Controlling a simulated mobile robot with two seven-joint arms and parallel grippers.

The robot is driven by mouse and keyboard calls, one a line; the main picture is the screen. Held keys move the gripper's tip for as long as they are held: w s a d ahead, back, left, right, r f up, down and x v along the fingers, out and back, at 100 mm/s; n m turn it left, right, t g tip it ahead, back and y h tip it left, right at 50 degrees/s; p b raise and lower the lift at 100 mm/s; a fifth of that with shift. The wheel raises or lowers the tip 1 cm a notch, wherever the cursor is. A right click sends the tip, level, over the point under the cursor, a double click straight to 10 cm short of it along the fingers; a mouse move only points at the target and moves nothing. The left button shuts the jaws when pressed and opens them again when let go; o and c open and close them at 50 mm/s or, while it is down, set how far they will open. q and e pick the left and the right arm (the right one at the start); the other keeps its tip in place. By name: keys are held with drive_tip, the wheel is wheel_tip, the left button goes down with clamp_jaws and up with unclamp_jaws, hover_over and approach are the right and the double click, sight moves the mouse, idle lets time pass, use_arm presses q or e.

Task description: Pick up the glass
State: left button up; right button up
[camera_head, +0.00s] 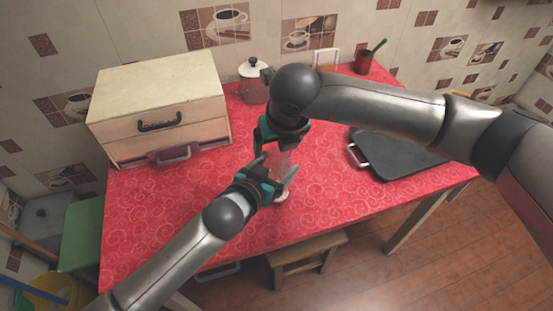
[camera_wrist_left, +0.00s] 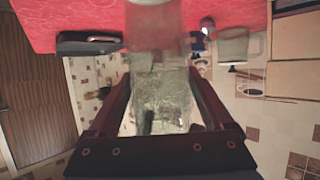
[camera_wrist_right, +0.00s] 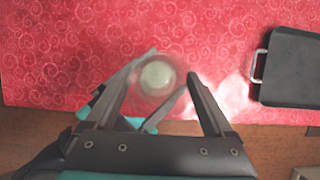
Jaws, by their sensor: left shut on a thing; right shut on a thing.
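The clear glass (camera_head: 285,178) is between my two grippers over the front middle of the red table, and both partly hide it. My left gripper (camera_head: 276,168) is shut on the glass from the front left. In the left wrist view the see-through glass (camera_wrist_left: 160,95) fills the space between the fingers. My right gripper (camera_head: 284,150) is shut on the glass from above. The right wrist view looks down on the round glass (camera_wrist_right: 157,76), with my left gripper's fingers beside it. I cannot tell whether the glass touches the table.
The red patterned table (camera_head: 150,215) has free room at its left front. A wooden bread box (camera_head: 160,105) stands at the back left, and a lidded jar (camera_head: 253,82) at the back. A black tray (camera_head: 400,155) lies to the right. A stool (camera_head: 305,255) stands below the front edge.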

drive_tip(key=shift+c, duration=1.4)
drive_tip(key=shift+r, duration=0.15)
wheel_tip(320, 180, up, 10)
use_arm(q)
drive_tip(key=o, duration=1.4)
drive_tip(key=v, duration=1.2)
drive_tip(key=shift+a, duration=0.15)
